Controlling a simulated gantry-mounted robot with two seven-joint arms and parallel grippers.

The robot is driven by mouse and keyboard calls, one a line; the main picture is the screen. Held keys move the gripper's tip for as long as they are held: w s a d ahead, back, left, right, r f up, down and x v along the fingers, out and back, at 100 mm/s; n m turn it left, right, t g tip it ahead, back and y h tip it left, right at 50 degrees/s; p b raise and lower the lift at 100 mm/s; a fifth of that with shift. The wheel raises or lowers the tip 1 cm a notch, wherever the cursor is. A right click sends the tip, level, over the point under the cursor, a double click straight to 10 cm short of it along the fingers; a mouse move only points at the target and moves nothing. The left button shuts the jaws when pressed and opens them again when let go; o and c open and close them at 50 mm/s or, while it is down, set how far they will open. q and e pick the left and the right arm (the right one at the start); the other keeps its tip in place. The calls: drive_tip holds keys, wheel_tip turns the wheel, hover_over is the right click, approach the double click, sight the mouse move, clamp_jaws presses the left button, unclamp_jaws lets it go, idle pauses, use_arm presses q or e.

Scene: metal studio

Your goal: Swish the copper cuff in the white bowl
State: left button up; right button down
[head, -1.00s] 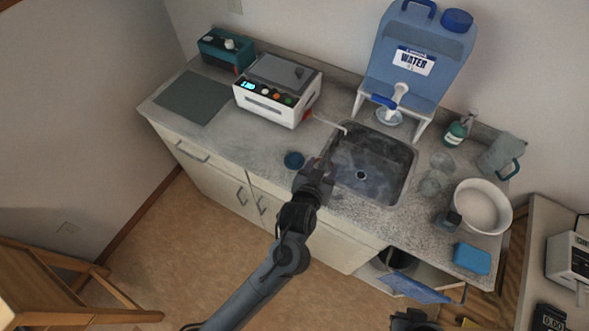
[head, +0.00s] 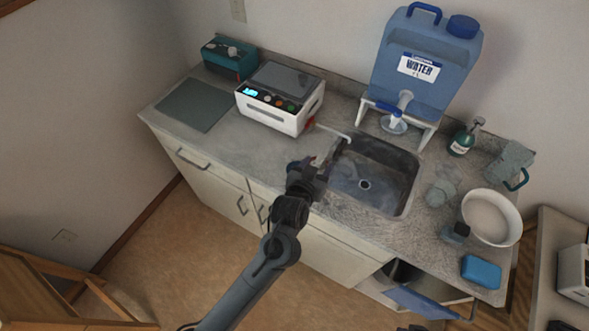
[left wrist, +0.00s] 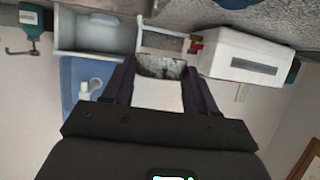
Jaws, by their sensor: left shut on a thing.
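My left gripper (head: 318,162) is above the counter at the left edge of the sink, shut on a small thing. In the left wrist view a speckled reddish-brown and grey piece (left wrist: 161,66), apparently the copper cuff, sits between its fingertips. In the head view the gripper mostly hides it. The white bowl (head: 516,215) stands at the right end of the counter, well to the right of the left gripper, with a pale grey filling. My right gripper is not clearly in view.
The sink (head: 408,178) lies between my left gripper and the bowl. Glassware (head: 443,188), a dark block (head: 455,232) and a blue sponge (head: 481,271) are near the bowl. A white machine (head: 281,113) is at left, a water jug (head: 425,85) behind.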

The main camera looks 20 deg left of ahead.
use_arm(q)
drive_tip(key=a+f, duration=0.1)
drive_tip(key=a, duration=0.1)
drive_tip(key=w+a+f, duration=0.1)
drive_tip(key=a+f, duration=0.1)
drive_tip(key=w+a+f, duration=0.1)
drive_tip(key=a, duration=0.2)
drive_tip(key=shift+f, duration=0.2)
wheel_tip(320, 180, down, 2)
drive_tip(key=shift+a+f, duration=0.1)
drive_tip(key=shift+a, duration=0.05)
drive_tip(key=shift+f+p, duration=0.2)
drive_tip(key=shift+p, duration=0.3)
drive_tip(key=shift+f, duration=0.55)
drive_tip(key=shift+f, duration=0.15)
drive_tip(key=o, duration=1)
drive_tip(key=shift+o, duration=0.2)
